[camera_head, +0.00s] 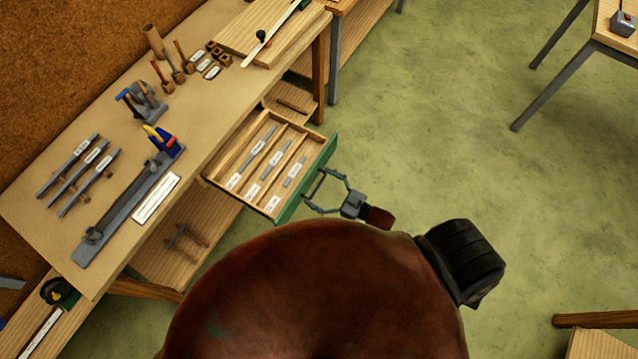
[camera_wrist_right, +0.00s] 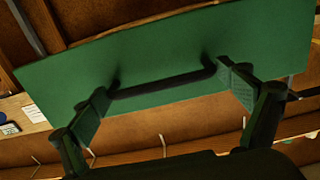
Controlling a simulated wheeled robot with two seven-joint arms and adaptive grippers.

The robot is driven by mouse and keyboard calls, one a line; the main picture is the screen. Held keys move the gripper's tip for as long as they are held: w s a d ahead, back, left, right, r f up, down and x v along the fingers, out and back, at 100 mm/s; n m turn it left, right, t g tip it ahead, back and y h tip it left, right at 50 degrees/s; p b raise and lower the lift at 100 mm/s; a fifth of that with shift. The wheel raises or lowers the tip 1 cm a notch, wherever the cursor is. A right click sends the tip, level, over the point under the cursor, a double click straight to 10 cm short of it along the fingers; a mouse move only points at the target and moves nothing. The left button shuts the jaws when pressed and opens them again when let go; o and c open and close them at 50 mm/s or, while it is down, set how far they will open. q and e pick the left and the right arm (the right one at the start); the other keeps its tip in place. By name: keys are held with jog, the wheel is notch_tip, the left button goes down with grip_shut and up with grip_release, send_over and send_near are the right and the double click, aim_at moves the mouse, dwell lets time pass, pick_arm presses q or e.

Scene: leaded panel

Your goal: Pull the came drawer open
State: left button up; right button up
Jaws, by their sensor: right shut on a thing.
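The came drawer (camera_head: 270,140) stands pulled out from under the workbench, its green front (camera_head: 325,155) facing the open floor. Inside it are thin wooden dividers and several grey came strips (camera_head: 268,160) with white labels. My right gripper (camera_head: 322,190) is at the drawer's front. In the right wrist view, its two finger pads (camera_wrist_right: 168,94) are at the two ends of the dark bar handle (camera_wrist_right: 160,84) on the green front (camera_wrist_right: 150,55), shut on it. My left gripper is not in view.
The workbench (camera_head: 215,115) carries labelled strips (camera_head: 70,165), a long grey metal tool (camera_head: 125,210), pliers-like tools and wooden-handled tools. A lower shelf (camera_head: 190,230) runs beneath it. Green floor (camera_head: 420,120) is clear right of the drawer. A table (camera_head: 615,30) stands at far right.

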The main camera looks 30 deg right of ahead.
jog(key=shift+a, duration=0.15)
jog(key=o, duration=1.4)
jog(key=v, duration=1.2)
jog(key=shift+s, duration=0.1)
